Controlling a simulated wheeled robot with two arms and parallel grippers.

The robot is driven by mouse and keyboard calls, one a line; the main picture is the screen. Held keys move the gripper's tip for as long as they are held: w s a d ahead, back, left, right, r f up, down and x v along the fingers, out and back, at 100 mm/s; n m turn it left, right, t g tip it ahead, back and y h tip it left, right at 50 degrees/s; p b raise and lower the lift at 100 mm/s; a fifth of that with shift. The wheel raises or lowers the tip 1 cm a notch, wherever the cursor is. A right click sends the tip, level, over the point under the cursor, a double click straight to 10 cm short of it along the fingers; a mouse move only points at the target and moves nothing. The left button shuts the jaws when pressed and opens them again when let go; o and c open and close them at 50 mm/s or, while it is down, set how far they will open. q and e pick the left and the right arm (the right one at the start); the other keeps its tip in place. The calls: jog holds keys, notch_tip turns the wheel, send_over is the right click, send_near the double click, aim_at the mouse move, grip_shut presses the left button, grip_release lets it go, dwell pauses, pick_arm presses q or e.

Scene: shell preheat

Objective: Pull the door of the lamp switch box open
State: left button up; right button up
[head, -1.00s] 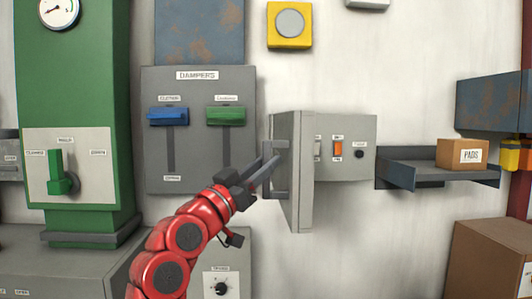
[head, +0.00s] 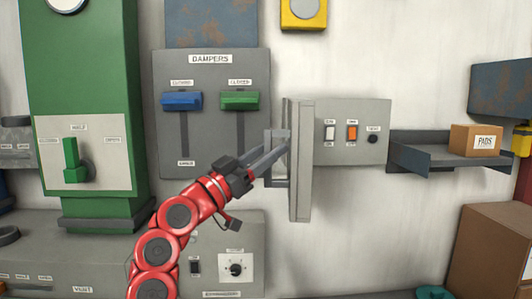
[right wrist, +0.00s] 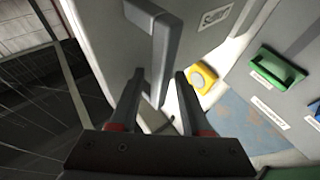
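The grey door (head: 301,185) of the lamp switch box stands swung out from the wall, nearly edge-on in the head view. The box (head: 360,108) shows a white switch (head: 330,133), an orange switch (head: 352,133) and a black knob (head: 373,139). The door's grey bracket handle (head: 275,182) is on the door's left side. My right gripper (head: 277,155) is at this handle. In the right wrist view my right gripper (right wrist: 160,78) has its fingers apart, with the handle bar (right wrist: 160,55) reaching between them; a firm grip does not show. My left gripper is out of view.
The dampers panel (head: 210,75) with blue and green levers is left of the door. A shelf (head: 410,158) with a box marked PADS (head: 476,140) is to the right. A grey console (head: 80,250) lies below left, and a brown box (head: 492,245) stands lower right.

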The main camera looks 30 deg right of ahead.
jog(key=shift+w+d+f, duration=0.1)
jog(key=b+v, duration=0.6)
jog(key=v, duration=1.1)
jog(key=shift+a+b, duration=0.25)
jog(key=shift+b, duration=0.05)
